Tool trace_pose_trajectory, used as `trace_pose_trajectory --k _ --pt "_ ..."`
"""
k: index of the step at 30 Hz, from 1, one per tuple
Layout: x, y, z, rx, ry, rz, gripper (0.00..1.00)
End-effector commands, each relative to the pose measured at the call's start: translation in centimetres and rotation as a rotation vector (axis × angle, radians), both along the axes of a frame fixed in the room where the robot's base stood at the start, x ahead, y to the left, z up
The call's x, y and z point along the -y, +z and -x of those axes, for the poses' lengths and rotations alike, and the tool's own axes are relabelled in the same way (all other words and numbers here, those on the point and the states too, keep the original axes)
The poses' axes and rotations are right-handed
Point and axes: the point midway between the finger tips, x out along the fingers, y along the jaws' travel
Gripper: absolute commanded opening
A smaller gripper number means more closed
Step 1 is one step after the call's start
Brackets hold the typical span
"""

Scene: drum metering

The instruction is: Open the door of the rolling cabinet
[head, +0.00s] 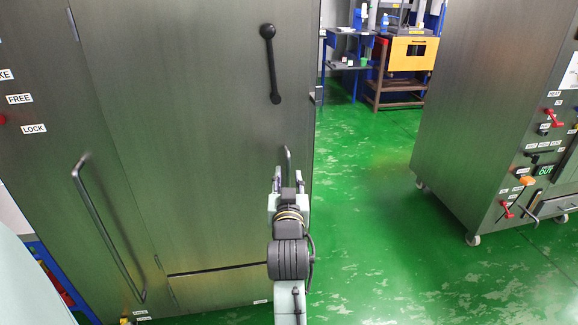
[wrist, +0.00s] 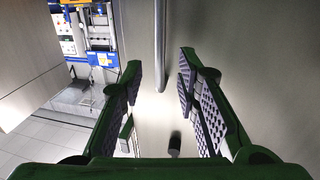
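The large dark metal cabinet (head: 190,130) fills the left of the head view, and its broad door is closed. A short vertical bar handle (head: 287,157) is low near the door's right edge, partly hidden by my gripper (head: 288,176). In the wrist view my gripper (wrist: 157,78) is open, with a finger on each side of the picture. The same bar handle (wrist: 160,45) appears between the fingertips, with gaps on both sides. I cannot tell how deep it sits between them. A black lever (head: 272,65) with a round knob is higher on the door.
A long bar handle (head: 108,235) stands out from the panel at left, near FREE and LOCK labels. Another metal cabinet (head: 490,110) on casters stands at right, with switches. The green floor (head: 375,220) between is clear. An orange-fronted workbench (head: 408,55) is at the back.

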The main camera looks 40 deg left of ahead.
Motion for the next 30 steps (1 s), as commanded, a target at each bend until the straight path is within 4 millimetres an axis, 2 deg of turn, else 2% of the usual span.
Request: trace_pose_trajectory --k 3,9,20,30 --pt "-1.4 0.3 -1.7 0.0 0.0 -0.001 0.29" --pt "-2.8 0.1 -3.5 0.001 0.0 -0.001 0.29" --pt "-3.1 0.1 -3.9 0.002 0.0 -0.001 0.29" --pt "-3.1 0.1 -3.9 0.002 0.0 -0.001 0.07"
